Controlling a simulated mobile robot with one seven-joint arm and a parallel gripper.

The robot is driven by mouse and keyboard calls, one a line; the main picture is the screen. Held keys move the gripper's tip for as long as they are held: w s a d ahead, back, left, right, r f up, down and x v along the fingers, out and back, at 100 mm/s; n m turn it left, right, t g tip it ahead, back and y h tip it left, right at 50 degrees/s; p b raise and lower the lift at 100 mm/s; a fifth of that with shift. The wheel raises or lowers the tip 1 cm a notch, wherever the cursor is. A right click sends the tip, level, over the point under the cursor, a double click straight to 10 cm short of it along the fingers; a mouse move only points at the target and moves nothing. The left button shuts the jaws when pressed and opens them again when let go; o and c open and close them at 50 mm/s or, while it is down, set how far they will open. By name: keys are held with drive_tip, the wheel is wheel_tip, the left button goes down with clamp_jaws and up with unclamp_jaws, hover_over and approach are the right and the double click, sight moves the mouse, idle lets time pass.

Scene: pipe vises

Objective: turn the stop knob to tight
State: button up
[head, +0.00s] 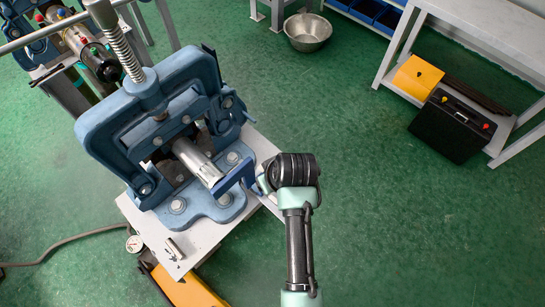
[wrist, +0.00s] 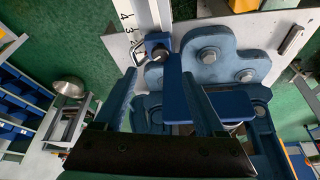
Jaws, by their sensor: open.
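The stop knob (wrist: 158,47) looks like a small dark and metal round part beside the numbered white scale in the wrist view. My gripper (wrist: 160,78) is open, with its two blue fingers spread on either side below the knob; I cannot tell if they touch it. The blue stop plate (wrist: 232,106) stands close to the right finger, across the pipe end. In the head view my gripper (head: 264,184) is at the right of the blue stop plate (head: 234,174), and the knob is not clearly visible. The pipe (head: 194,160) lies in the blue vise (head: 150,108).
The vise is bolted to a light metal plate (head: 207,234). Other pipe gear (head: 82,42) stands at the upper left. A metal bowl (head: 308,32), a black case (head: 453,124) and a bench (head: 480,25) are further off. The green floor (head: 385,220) at the right is clear.

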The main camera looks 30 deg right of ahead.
drive_tip(key=shift+v, duration=2.2)
drive_tip(key=w+d+n+g+y+b, duration=0.4)
drive_tip(key=n+b, duration=0.5)
drive_tip(key=n, duration=0.5)
drive_tip(key=shift+t, duration=0.4)
drive_tip(key=b+x, duration=0.1)
drive_tip(key=x, duration=0.3)
drive_tip(key=b+x, duration=0.1)
drive_tip(key=x, duration=0.3)
drive_tip(key=d+b+x, duration=0.1)
drive_tip(key=x, duration=0.3)
drive_tip(key=shift+f, duration=0.55)
clamp_jaws()
